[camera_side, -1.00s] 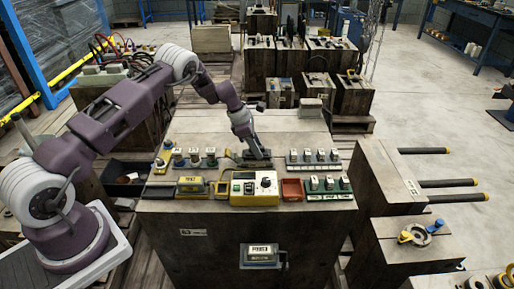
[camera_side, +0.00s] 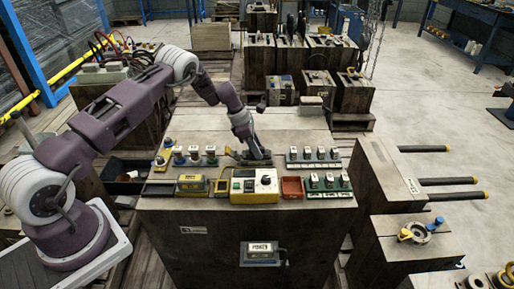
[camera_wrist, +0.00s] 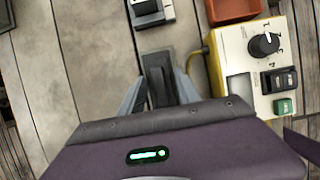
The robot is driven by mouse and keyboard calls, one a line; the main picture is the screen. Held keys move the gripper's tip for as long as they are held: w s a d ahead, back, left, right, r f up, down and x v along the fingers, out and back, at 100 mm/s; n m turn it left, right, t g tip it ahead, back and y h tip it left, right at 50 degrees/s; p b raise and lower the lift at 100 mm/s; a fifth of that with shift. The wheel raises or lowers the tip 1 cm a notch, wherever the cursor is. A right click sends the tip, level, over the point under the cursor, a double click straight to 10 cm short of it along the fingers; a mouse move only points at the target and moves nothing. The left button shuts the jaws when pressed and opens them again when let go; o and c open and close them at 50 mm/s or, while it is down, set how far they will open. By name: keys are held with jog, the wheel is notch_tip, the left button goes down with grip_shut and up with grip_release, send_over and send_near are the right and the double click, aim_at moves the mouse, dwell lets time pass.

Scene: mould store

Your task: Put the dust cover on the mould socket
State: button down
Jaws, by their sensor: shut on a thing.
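My gripper (camera_wrist: 160,95) reaches down over the wooden block top, behind the yellow control box; it also shows in the side view (camera_side: 258,158). Its fingers are closed on a dark grey, flat rectangular piece (camera_wrist: 157,64), which appears to be the dust cover. Its lower part is hidden between the fingers and behind the gripper body. I cannot tell whether it touches the block top. I cannot tell for sure which fitting is the mould socket; a grey, lever-locked housing (camera_side: 259,252) with a label is on the block's front face.
The yellow control box (camera_side: 254,187) with a dial is close to my gripper, its yellow cable (camera_wrist: 199,50) nearby. A red tray (camera_side: 291,188) and rows of connectors (camera_side: 313,165) stand to the right. More connectors (camera_side: 195,162) stand to the left. Bare wood lies behind.

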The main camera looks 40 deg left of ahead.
jog(key=shift+f, duration=0.2)
jog(key=shift+c, duration=1.9)
grip_release()
jog(key=shift+r, duration=3.8)
